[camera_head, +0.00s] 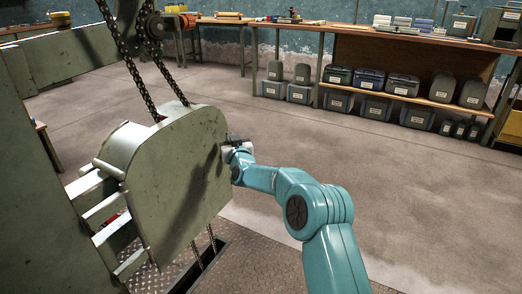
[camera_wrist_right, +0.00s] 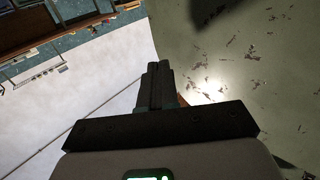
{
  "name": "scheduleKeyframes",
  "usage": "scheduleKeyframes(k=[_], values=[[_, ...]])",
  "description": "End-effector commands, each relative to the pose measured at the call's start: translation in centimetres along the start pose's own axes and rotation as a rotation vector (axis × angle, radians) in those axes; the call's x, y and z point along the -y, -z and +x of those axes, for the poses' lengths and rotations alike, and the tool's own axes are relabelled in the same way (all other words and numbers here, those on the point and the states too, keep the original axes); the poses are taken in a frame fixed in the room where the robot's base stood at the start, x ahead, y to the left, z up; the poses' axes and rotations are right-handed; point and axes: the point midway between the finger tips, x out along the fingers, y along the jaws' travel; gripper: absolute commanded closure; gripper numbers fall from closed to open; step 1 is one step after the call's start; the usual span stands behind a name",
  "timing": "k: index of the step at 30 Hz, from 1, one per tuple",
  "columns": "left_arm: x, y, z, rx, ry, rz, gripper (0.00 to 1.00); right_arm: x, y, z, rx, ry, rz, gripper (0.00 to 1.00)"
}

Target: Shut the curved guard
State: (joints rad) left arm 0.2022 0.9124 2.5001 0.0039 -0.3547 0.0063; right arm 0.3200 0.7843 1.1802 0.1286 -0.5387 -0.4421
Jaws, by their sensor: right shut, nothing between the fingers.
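The curved guard (camera_head: 180,180) is a grey-green metal cover with a flat side plate and a rounded top, at the left of the head view. Bars and a gap show along its left side. My right gripper (camera_head: 228,144) is at the plate's right edge, its fingers shut and empty; I cannot tell whether they touch it. In the right wrist view the shut fingers (camera_wrist_right: 161,75) lie beside the scuffed green plate (camera_wrist_right: 250,70). My left gripper is not in view.
Two chains (camera_head: 125,55) run down to the guard from a sprocket above. A slotted tread plate (camera_head: 205,258) lies below it. A workbench (camera_head: 350,32) with bins underneath stands along the back wall. The floor between is clear.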

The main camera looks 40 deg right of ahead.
Motion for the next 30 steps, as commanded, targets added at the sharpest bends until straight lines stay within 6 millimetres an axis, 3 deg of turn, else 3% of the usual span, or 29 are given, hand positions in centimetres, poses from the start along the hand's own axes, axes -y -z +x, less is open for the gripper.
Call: scheduleKeyframes(k=[7, 19, 27, 30], values=[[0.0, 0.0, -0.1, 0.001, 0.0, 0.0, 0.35, -1.8, -0.1, -1.6, 0.007, 0.0, 0.0, 1.0], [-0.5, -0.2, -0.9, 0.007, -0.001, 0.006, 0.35, -6.3, -0.2, -6.2, 0.007, -0.001, 0.001, 1.0], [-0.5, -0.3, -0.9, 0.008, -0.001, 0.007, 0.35, -6.8, -0.3, -6.9, 0.007, 0.001, 0.002, 1.0], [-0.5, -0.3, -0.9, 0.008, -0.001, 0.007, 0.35, -6.1, -0.3, -6.9, 0.006, 0.011, 0.003, 1.0]])
